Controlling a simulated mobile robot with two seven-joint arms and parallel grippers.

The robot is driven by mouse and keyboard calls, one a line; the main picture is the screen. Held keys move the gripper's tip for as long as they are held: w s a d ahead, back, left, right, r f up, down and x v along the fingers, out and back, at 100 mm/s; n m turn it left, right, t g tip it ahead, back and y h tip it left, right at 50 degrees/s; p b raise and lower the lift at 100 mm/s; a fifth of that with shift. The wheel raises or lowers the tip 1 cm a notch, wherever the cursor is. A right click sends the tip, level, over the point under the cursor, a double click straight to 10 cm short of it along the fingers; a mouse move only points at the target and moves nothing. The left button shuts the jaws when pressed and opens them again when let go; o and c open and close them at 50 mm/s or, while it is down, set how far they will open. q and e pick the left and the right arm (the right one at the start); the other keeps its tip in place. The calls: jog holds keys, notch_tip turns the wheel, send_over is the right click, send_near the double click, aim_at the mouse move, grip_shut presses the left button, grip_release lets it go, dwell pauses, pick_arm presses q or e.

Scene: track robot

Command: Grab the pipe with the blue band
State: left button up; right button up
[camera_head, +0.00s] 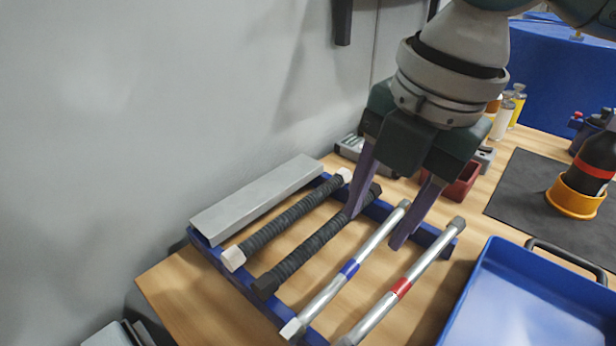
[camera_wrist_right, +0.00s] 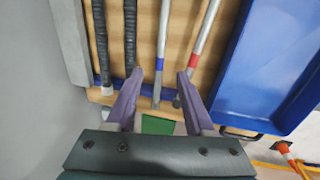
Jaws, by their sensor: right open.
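The pipe with the blue band (camera_head: 330,288) is silver with capped ends and lies on a blue rack (camera_head: 205,252). Its blue band shows mid-pipe, also in the right wrist view (camera_wrist_right: 159,64). My right gripper (camera_head: 375,230) is open and empty and points down over the far part of this pipe. In both views the pipe appears between its two fingers; whether the fingertips are above it or beside it is hard to tell. My left gripper is not in view.
A silver pipe with a red band (camera_head: 420,273) lies close on the right. Two black wrapped pipes (camera_head: 285,222) and a grey bar (camera_head: 255,199) lie left. A blue tray (camera_head: 525,300) stands right of the rack. A red bin (camera_head: 463,184) and bottles stand behind.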

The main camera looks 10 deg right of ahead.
aim_at(356, 260)
jog(key=f, duration=0.5)
jog(key=w+f+b, duration=0.1)
jog(key=f, duration=0.1)
jog(key=shift+a+f, duration=0.3)
jog(key=shift+a, duration=0.1)
jog(key=shift+w, duration=0.1)
grip_shut()
jog(key=shift+r, duration=0.1)
dwell(0.8)
